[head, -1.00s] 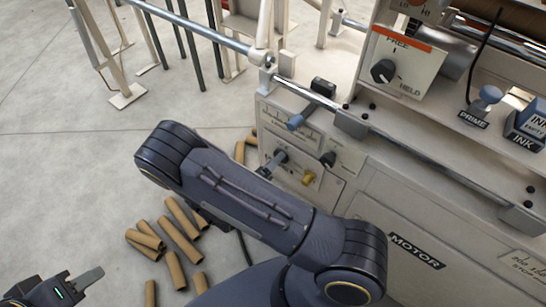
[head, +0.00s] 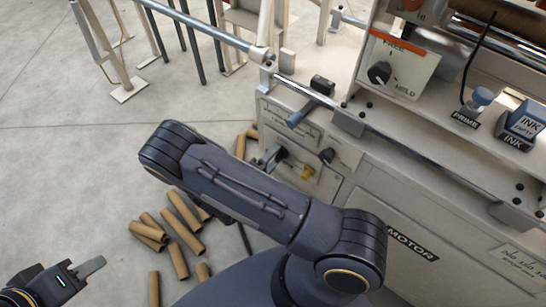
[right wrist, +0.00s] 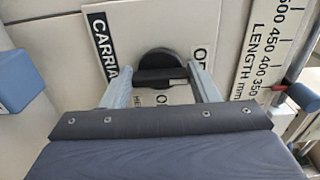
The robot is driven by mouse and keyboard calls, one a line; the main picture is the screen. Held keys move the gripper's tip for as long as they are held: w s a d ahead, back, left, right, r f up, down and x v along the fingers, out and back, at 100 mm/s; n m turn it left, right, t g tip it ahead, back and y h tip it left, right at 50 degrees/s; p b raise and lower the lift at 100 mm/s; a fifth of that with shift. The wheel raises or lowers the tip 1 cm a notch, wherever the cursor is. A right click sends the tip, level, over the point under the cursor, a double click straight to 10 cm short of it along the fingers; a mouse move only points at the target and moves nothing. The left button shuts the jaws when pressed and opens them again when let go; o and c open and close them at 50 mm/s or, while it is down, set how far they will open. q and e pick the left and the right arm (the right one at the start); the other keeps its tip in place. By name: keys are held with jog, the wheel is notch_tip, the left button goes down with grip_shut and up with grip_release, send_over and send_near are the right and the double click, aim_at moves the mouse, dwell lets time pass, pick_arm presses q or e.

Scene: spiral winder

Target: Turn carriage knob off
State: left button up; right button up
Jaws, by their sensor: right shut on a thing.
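The carriage knob (right wrist: 160,68) is a round black knob with a raised grip bar on a white plate lettered "CARRIA…" (right wrist: 108,48). In the right wrist view its bar lies about level across the picture. My right gripper (right wrist: 162,80) is shut on the knob, one finger on each side. In the head view my right gripper (head: 271,157) is at the left of the machine's front panel, and the knob is hidden there. The plate's position words are partly covered. My left gripper (head: 90,268) is low at the left, over the floor, away from the machine; its jaw gap is unclear.
A blue-handled lever (head: 300,116) is above. A length scale (right wrist: 270,45) is beside the plate. Cardboard tubes (head: 183,212) lie on the floor.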

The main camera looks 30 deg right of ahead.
jog(key=o, duration=1)
jog(key=shift+a, duration=0.1)
jog(key=v, duration=0.7)
jog(key=shift+s+a, duration=0.1)
jog(key=shift+a, duration=0.2)
